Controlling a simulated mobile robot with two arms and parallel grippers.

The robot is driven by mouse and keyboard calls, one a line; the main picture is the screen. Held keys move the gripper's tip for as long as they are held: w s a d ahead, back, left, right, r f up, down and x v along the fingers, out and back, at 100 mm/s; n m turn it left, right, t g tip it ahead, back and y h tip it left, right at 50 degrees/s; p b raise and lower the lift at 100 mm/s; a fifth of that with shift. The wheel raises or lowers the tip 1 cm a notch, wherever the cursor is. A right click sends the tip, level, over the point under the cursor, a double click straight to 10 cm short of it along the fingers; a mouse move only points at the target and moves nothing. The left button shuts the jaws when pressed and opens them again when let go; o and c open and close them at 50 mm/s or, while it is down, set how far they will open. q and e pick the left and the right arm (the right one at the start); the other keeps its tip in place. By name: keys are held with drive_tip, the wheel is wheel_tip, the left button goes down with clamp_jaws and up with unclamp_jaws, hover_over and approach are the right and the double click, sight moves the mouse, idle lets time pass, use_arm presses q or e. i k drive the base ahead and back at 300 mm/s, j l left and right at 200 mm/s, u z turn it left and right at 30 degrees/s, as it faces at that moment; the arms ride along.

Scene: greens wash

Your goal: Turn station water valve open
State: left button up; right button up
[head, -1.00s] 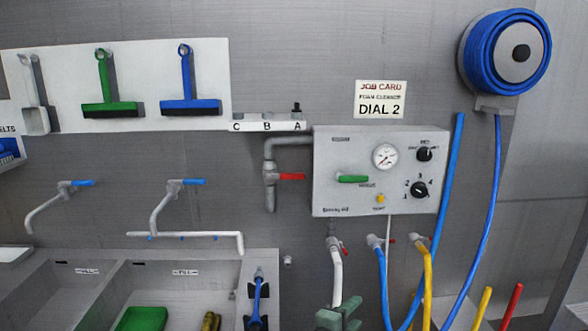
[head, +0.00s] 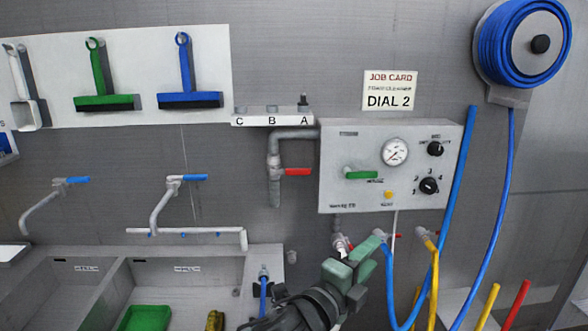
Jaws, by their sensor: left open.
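A grey pipe (head: 275,160) runs down the wall at the left of the control panel, with a valve that has a red lever (head: 298,171). The lever lies level and points right, across the pipe. The control panel (head: 340,195) carries a green lever (head: 361,174), also level, a round gauge (head: 396,152) and two black knobs. My left gripper (head: 352,268) has green fingers and is open. It is in front of the outlets under the panel, below and right of the red lever and apart from it. It covers part of the hoses. My right gripper is out of view.
Blue and yellow hoses (head: 433,285) hang from small red-handled taps under the panel. A blue hose reel (head: 521,45) is at upper right. Sinks (head: 104,290) with taps are at lower left. The wall around the pipe valve is clear.

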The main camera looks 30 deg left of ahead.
sight(274, 172)
drive_tip(key=i+j, duration=0.15)
drive_tip(key=j, duration=0.2)
drive_tip(key=i+j, duration=0.15)
drive_tip(key=j, duration=0.15)
drive_tip(key=i+j, duration=0.15)
drive_tip(key=j, duration=0.2)
drive_tip(key=i+j, duration=0.15)
drive_tip(key=j, duration=0.15)
drive_tip(key=i+j, duration=0.1)
drive_tip(key=j, duration=0.25)
